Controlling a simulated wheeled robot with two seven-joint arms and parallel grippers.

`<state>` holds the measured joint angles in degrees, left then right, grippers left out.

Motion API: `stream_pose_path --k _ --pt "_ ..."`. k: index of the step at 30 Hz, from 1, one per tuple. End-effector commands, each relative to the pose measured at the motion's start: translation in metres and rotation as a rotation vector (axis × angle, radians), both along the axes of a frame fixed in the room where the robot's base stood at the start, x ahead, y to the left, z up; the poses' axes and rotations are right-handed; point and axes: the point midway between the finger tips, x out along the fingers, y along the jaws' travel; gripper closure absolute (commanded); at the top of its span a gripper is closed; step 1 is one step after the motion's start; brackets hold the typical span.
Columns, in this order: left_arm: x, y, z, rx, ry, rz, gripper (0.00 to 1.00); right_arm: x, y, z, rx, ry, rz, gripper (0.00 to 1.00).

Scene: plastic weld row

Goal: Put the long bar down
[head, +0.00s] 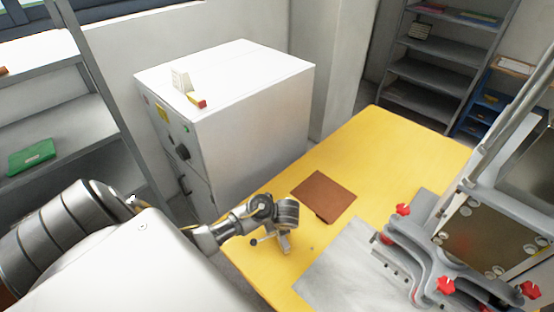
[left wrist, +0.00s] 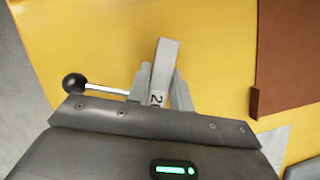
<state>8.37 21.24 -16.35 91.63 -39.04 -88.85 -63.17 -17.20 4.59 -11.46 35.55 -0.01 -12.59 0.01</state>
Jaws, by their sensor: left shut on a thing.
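My left gripper (head: 283,236) is over the near-left part of the yellow table (head: 385,150), left of a brown pad. In the left wrist view my left gripper (left wrist: 160,85) is shut on a pale grey bar (left wrist: 165,60), which I take to be the long bar. Dark digits show on the bar near the gripper, and its plain end sticks out past the fingers. I cannot tell whether the bar touches the table. The rest of the bar is hidden by the gripper. My right gripper is not in view.
The brown pad (head: 323,194) lies flat on the table, with a grey sheet (head: 345,270) nearer. A fixture with red knobs (head: 403,209) stands at the right. A white cabinet (head: 250,105) stands behind the table's left edge. The table's far part is clear.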

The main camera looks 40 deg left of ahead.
Motion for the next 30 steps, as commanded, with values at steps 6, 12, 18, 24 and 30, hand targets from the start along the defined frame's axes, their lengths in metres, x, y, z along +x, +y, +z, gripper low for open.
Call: stream_pose_path --k 6,12,18,24,30 --pt "0.001 0.001 -0.013 0.000 -0.004 0.003 1.00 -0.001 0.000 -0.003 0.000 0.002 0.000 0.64" --pt "0.001 0.000 -0.013 0.001 -0.003 0.003 1.00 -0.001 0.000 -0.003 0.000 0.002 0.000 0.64" --pt "0.000 0.000 -0.016 0.001 -0.001 0.002 0.69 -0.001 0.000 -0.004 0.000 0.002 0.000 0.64" --pt "0.000 0.000 -0.017 0.001 -0.001 0.002 0.57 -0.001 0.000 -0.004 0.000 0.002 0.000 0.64" --pt "0.000 0.000 -0.015 0.000 -0.002 0.002 0.57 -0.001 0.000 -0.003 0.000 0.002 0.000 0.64"
